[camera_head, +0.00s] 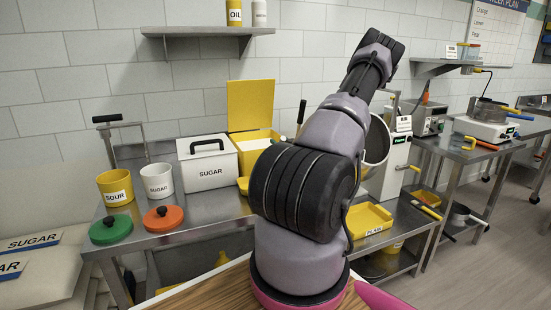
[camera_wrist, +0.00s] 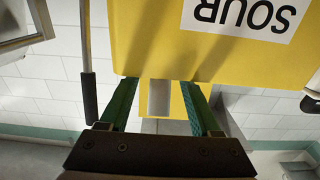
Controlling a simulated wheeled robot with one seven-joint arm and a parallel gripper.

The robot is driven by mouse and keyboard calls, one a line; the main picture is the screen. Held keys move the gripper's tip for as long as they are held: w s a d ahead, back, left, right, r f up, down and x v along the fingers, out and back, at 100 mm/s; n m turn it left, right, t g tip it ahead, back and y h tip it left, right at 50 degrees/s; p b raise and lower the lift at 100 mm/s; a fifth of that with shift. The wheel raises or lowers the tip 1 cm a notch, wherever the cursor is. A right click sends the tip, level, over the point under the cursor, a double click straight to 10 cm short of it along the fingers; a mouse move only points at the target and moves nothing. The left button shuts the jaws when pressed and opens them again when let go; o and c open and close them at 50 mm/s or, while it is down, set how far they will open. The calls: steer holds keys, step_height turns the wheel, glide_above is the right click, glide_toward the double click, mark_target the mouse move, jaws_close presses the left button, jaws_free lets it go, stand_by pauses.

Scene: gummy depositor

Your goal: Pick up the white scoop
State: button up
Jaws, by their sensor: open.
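I cannot make out a white scoop for certain in either view. My gripper (camera_wrist: 158,95) is open, with green-padded fingers either side of a narrow yellow part with a pale grey patch in it. Nothing is clearly held, and I cannot tell whether the fingers touch that part. A large yellow surface with an upside-down SOUR label (camera_wrist: 245,18) fills the top of the wrist view. In the head view my gripper is out of sight and my arm covers the middle of the bench.
Green (camera_head: 111,228) and orange lids (camera_head: 164,218) lie in front. A yellow tray (camera_head: 367,220) is at right.

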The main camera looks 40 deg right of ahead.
steer(key=shift+x, duration=1.35)
jaws_close()
stand_by(0.3)
